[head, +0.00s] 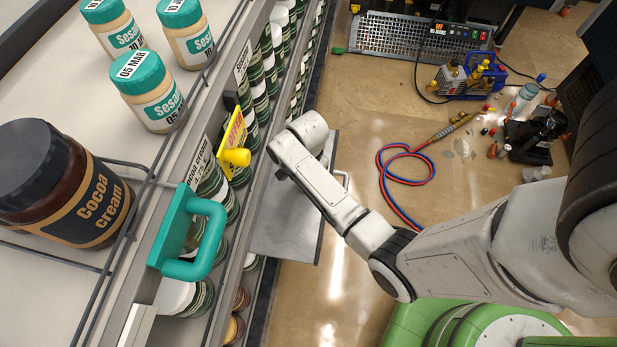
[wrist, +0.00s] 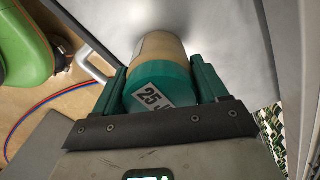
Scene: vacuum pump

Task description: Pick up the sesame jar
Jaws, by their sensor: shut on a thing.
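In the wrist view my gripper (wrist: 160,80) is shut on a sesame jar (wrist: 160,70) with a teal lid and pale body. A white date label starting with "25" is on its lid. The two green fingers press on opposite sides of the jar, and its lower end points at a grey metal surface (wrist: 225,30). I cannot tell if it touches that surface. In the head view my gripper and this jar are hidden by my arm and the shelf edge. Three other teal-lidded sesame jars stand on the upper shelf (head: 125,36), (head: 187,32), (head: 148,90).
A large cocoa cream jar (head: 60,185) stands on the shelf behind a wire rail. A teal handle (head: 190,235) and a yellow tag (head: 233,145) stick out from the shelf front. A grey metal plate (head: 290,225) lies beside the shelf. A red-blue hose (head: 385,180) and pump gear lie on the floor.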

